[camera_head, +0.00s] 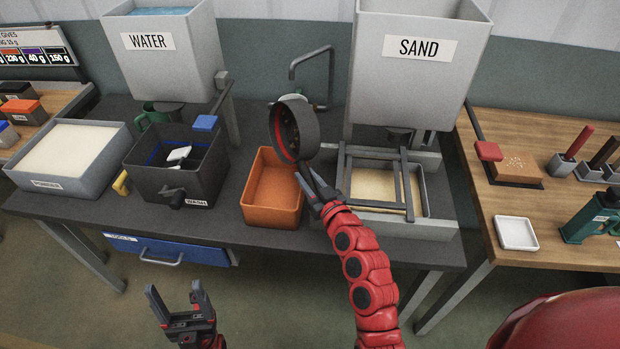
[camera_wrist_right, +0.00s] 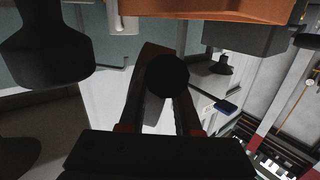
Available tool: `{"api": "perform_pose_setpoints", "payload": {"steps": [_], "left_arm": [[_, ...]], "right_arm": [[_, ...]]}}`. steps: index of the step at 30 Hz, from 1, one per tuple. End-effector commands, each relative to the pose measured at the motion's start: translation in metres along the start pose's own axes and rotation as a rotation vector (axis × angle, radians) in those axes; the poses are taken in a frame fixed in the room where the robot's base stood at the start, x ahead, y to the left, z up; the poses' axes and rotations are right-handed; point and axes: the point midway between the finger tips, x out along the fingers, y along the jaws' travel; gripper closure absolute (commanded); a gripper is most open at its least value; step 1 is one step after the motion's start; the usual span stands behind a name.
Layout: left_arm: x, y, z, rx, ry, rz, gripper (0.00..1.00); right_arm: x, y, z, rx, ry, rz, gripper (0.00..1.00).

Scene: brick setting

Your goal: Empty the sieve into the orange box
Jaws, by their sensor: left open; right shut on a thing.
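The sieve (camera_head: 305,122) is a dark round pan with a reddish inner rim. It is tipped on its side above the back right of the orange box, its open face turned left. Dark spots show inside it; I cannot tell whether they are bits or holes. My right gripper (camera_head: 322,192) is shut on the sieve's handle; the dark handle end (camera_wrist_right: 167,76) shows between the fingers in the right wrist view. The orange box (camera_head: 272,190) stands on the dark bench, and its floor looks bare. My left gripper (camera_head: 186,302) is open and empty in front of the bench.
A sand hopper (camera_head: 418,75) stands behind a framed sand tray (camera_head: 372,190), right of the box. A dark bin (camera_head: 172,180) with a white scoop is left of it. A tap (camera_head: 312,62) rises behind. A water tank (camera_head: 165,60) stands back left.

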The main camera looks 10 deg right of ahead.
Motion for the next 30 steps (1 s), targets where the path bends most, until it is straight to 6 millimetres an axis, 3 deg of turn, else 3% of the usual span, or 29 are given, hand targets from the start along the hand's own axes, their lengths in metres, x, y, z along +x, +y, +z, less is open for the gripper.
{"api": "perform_pose_setpoints", "payload": {"steps": [30], "left_arm": [[-0.03,0.002,0.005,0.0,0.0,0.0,0.26]], "right_arm": [[0.0,-0.006,0.009,-0.184,0.023,0.012,1.0]]}}
